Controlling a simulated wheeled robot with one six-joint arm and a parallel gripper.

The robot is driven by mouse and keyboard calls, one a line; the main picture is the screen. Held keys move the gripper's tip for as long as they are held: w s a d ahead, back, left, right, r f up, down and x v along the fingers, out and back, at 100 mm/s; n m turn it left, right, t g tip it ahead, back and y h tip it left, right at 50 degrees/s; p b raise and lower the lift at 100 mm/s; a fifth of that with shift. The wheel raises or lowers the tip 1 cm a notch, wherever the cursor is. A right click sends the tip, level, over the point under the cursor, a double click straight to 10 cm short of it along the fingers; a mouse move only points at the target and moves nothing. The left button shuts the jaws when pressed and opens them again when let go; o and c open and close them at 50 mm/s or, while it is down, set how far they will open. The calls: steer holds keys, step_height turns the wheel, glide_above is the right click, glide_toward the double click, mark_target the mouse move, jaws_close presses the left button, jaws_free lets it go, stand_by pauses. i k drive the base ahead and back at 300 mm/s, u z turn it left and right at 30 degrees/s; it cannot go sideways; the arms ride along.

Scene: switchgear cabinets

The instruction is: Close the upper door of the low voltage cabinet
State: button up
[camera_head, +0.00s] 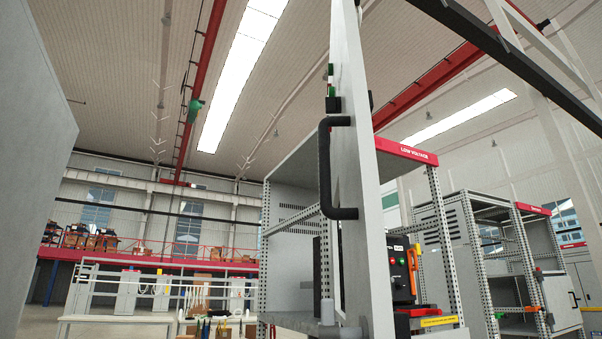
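The low voltage cabinet (280,215) stands ahead, with a red strip lettered "LOW VOLTAGE" along its top right. Its upper door (363,240) stands open and shows nearly edge-on as a tall pale panel towards me. A black bow-shaped handle (325,170) sits on the left face of the door. Small green and black parts (332,95) show above the handle. The door hides part of the cabinet's opening. My gripper is not in view, so I cannot see its state or its place relative to the handle.
A black device with coloured buttons (402,270) sits right of the door, in the cabinet frame. More open cabinets (490,250) stand to the right. A large grey panel (30,150) fills the left edge. Workbenches (115,325) stand at the back left.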

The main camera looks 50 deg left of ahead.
mark_target(348, 171)
steer(key=u, duration=0.85)
steer(key=k, duration=0.65)
steer(key=u, duration=0.95)
steer(key=i, duration=0.5)
steer(key=u, duration=0.05)
